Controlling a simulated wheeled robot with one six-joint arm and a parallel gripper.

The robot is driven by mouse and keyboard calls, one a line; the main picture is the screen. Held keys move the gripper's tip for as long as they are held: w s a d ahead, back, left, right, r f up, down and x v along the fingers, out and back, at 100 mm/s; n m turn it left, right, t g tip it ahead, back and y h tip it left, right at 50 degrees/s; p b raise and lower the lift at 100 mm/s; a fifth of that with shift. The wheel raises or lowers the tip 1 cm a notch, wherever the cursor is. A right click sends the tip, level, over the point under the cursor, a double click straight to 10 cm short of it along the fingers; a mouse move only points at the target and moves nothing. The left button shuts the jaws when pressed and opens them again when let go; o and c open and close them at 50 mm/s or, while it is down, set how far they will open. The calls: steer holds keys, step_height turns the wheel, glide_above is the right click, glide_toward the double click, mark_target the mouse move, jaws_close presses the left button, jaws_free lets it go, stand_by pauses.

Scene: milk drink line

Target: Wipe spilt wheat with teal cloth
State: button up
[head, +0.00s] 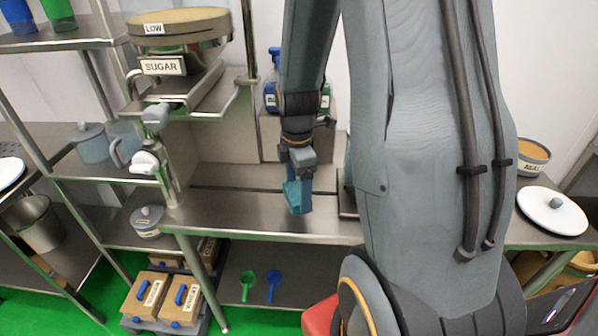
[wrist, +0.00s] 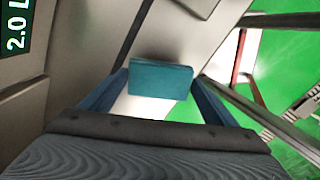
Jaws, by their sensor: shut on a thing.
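My gripper (head: 297,178) hangs over the steel counter (head: 245,222), near the middle of the head view. It is shut on the teal cloth (head: 301,205), which hangs just below the jaws. In the wrist view the cloth (wrist: 160,78) is a folded teal block between the two blue fingers of my gripper (wrist: 161,88). I cannot tell whether the cloth touches the counter. No spilt wheat can be made out in either view; my arm hides part of the counter on the right.
A sugar hopper (head: 165,66) stands at the counter's left. Blue and green containers (head: 272,92) stand behind my arm. Cardboard boxes (head: 147,295), a green scoop (head: 247,282) and a blue scoop (head: 273,282) are below. The counter left of my gripper is clear.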

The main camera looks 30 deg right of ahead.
steer(key=shift+r+p, duration=1.4)
steer(key=shift+r, duration=0.4)
